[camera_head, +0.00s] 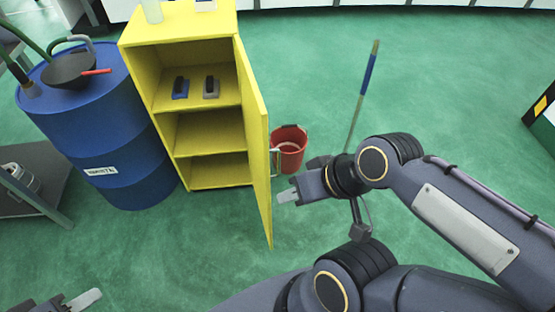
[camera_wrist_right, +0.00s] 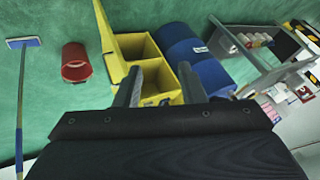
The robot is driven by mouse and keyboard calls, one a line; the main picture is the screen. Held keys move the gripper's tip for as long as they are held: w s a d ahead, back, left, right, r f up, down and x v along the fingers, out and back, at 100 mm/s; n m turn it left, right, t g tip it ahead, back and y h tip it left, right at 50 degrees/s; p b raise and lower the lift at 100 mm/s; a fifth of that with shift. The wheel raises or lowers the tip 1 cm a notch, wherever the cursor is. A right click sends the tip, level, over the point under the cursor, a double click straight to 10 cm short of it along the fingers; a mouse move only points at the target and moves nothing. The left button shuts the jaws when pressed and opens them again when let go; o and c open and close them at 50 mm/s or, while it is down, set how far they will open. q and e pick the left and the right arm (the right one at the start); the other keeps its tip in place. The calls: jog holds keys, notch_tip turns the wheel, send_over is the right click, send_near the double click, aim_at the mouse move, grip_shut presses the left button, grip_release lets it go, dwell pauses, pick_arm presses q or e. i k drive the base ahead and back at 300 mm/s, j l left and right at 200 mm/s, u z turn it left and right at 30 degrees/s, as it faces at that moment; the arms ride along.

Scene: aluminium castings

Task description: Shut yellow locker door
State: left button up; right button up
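The yellow locker (camera_head: 160,125) stands at upper left in the head view, with its shelves exposed. Its yellow door (camera_head: 256,140) is swung wide open on the right side, pointing toward me. In the right wrist view the locker (camera_wrist_right: 158,75) and the door (camera_wrist_right: 105,35) show beyond the fingers. My right gripper (camera_head: 288,197) is just right of the door, on its outer side. Its fingers are apart with nothing held; I cannot tell whether it touches the door. My left gripper (camera_head: 84,299) is at the bottom left, far from the door, partly cut off by the frame.
A blue barrel (camera_head: 90,135) stands left of the locker with a dark pan (camera_head: 68,70) on it. A red bucket (camera_head: 291,150) and a blue-handled mop (camera_head: 368,75) are behind the door. Two small items sit on the upper shelf. Green floor before the locker is clear.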

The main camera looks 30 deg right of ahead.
aim_at(256, 113)
jog(key=l+u, duration=0.1)
jog(key=l, duration=0.65)
jog(key=i+l+u, duration=0.1)
jog(key=l, duration=0.65)
jog(key=i+l+u, duration=0.15)
jog(key=l, duration=0.35)
jog(key=l+u, duration=0.1)
jog(key=l, duration=0.45)
jog(key=i, duration=0.05)
